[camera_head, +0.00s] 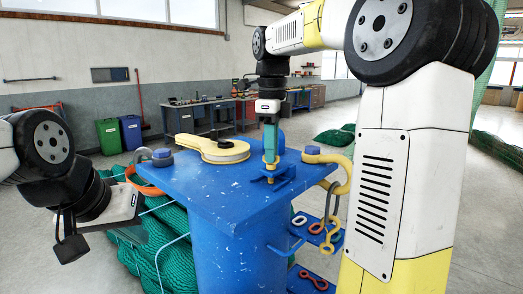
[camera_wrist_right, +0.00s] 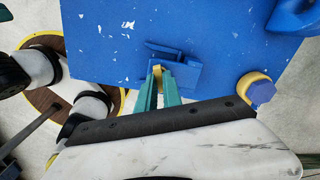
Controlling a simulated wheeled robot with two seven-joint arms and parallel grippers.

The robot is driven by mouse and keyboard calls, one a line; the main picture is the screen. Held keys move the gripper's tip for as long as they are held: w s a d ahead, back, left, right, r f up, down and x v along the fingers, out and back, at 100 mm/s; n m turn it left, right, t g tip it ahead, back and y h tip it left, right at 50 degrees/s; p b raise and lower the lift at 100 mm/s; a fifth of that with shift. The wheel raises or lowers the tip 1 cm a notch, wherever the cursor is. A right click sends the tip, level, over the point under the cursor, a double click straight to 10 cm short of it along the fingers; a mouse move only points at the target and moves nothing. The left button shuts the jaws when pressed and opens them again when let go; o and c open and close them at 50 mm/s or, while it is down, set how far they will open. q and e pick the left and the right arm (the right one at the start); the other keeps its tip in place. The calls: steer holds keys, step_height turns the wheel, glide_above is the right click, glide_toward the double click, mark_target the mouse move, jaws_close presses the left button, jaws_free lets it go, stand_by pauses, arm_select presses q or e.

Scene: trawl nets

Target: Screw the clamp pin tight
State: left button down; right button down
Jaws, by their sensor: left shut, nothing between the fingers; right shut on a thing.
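The yellow clamp pin (camera_wrist_right: 157,70) sits in a blue clamp bracket (camera_wrist_right: 180,72) at the edge of the blue stand's top (camera_head: 215,187). My left gripper (camera_head: 68,238) is shut and empty at the far left, clear of the stand.
A yellow round-ended tool (camera_head: 212,148) lies on the stand's top. Coloured links (camera_head: 318,228) lie on a lower blue shelf. Green netting (camera_head: 178,240) lies at the left.

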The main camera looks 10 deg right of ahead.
steer(key=m, duration=0.4)
steer(key=shift+w+r+m, duration=0.1)
steer(key=shift+r+m, duration=0.05)
steer(key=shift+m, duration=0.15)
stand_by(0.5)
steer(key=c, duration=1.5)
jaws_free()
step_height(320, 180, up, 8)
steer(key=shift+f, duration=0.2)
